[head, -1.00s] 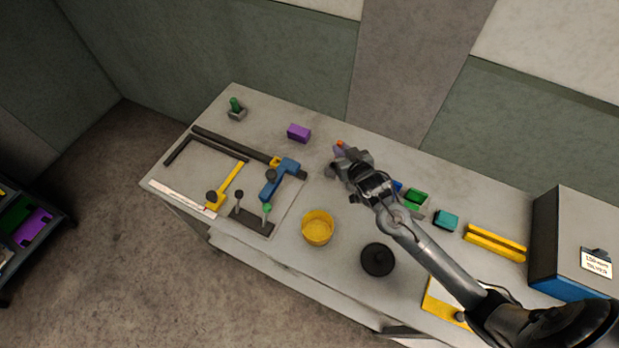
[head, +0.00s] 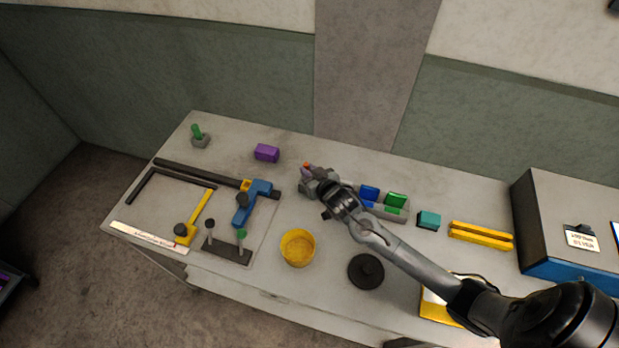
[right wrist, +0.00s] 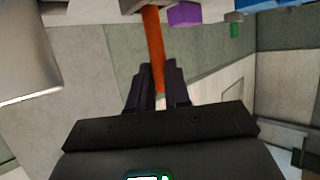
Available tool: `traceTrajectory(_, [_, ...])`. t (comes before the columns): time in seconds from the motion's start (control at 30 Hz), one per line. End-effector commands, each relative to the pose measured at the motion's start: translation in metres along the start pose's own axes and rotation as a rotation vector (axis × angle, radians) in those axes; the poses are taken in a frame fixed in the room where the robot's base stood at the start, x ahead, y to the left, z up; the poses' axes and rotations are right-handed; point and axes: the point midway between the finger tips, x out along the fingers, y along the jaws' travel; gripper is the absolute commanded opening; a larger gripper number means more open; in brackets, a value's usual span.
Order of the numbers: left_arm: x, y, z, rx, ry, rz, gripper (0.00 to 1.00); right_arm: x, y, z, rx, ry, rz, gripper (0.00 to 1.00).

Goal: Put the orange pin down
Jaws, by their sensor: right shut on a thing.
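The orange pin (right wrist: 153,45) is held between the dark purple fingers of my right gripper (right wrist: 157,85) in the right wrist view. Its far end meets a grey block (right wrist: 132,5) at the top edge; whether it sits in the block or only touches it, I cannot tell. In the head view only a small orange tip of the pin (head: 306,165) shows at my right gripper (head: 309,174), over the back of the bench; the rest is hidden. My left gripper is not in view.
A purple block (head: 267,153) lies left of the gripper, and a green pin (head: 197,132) stands in a grey block farther left. A blue clamp (head: 250,201), yellow bowl (head: 297,248), black disc (head: 366,271) and grey tray (head: 390,212) are around. Bare bench lies between purple block and gripper.

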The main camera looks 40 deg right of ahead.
Motion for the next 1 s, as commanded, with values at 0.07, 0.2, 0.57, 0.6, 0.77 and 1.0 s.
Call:
traceTrajectory(0.07, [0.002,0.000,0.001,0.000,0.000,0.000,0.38,0.004,0.000,0.011,-0.001,-0.004,0.001,0.00])
traceTrajectory(0.2, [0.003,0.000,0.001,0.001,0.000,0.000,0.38,0.010,0.001,0.025,0.000,-0.002,0.002,0.00])
traceTrajectory(0.57, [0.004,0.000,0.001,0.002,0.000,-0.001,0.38,0.012,0.000,0.029,0.000,-0.001,0.001,0.00])
traceTrajectory(0.6, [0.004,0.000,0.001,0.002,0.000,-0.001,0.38,0.012,0.000,0.030,0.000,-0.001,0.001,0.00])
traceTrajectory(0.77, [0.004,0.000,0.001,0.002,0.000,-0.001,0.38,0.012,0.000,0.031,0.000,-0.001,0.001,0.34])
traceTrajectory(1.0, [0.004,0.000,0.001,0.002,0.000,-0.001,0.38,0.012,0.000,0.031,-0.001,-0.001,0.001,0.43])
